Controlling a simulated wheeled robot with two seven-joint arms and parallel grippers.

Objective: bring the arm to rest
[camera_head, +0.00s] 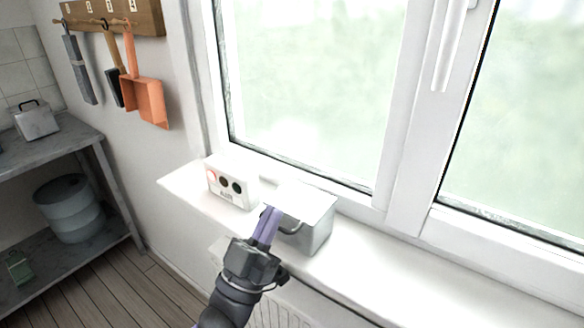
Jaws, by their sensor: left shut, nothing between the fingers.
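My left gripper (267,226) reaches up from the bottom middle, its purple fingers shut with nothing between them. The fingertips overlap the near left side of a grey metal box (318,236) on the window sill; I cannot tell whether they touch it. The box has a pale flat top and a dark curved handle on its front, partly hidden by the fingers. My right gripper does not show.
A white box with dark round spots (228,186) stands on the sill (390,285), left of the metal box. The sill is clear to the right. A window (300,80) rises behind. A shelf (60,150) with a drum (70,210) stands left; tools hang from a wooden rack (140,18).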

